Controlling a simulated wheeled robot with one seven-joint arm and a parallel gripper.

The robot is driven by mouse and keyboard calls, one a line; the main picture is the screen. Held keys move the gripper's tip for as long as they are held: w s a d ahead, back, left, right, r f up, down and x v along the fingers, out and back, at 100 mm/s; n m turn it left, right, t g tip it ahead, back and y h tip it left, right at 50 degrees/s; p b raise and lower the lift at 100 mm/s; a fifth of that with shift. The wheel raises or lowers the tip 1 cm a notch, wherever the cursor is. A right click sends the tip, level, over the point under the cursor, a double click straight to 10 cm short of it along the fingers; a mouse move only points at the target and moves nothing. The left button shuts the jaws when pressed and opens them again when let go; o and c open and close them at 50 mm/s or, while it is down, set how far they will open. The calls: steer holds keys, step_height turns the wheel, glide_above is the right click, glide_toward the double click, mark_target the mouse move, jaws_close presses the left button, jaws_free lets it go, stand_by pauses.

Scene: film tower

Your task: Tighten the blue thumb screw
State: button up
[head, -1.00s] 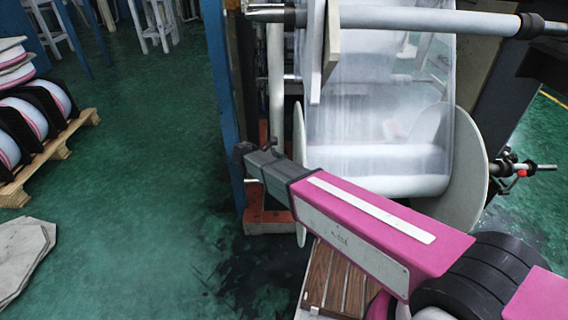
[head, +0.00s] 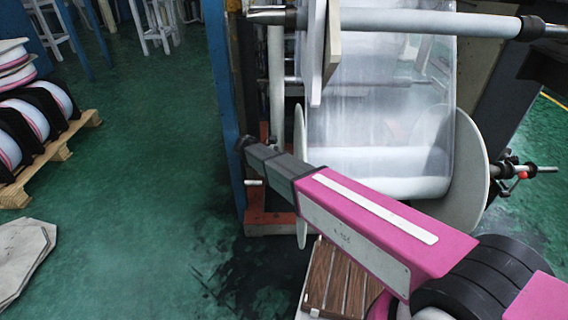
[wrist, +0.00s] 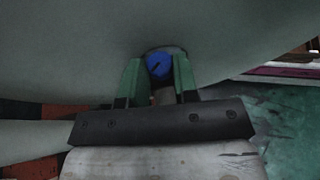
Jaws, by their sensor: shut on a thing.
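The blue thumb screw (wrist: 159,65) shows in the wrist view at upper centre, against a large pale disc (wrist: 70,50). A dark mark crosses its face. My gripper (wrist: 158,80) has its two green fingers on either side of the screw, shut on it. In the head view my pink arm reaches to the left side of the film roll, and its grey end lies by the left pale disc (head: 301,150). The screw and the fingertips are hidden in the head view.
The film roll (head: 385,188) hangs between the left disc and a right disc (head: 472,180). A blue post (head: 222,100) stands left of my arm's end. A slatted wooden platform (head: 335,280) lies below. Green floor is open at left, beside a pallet (head: 40,165) of rolls.

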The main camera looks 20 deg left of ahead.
steer(key=o, duration=0.9)
steer(key=shift+s, duration=0.1)
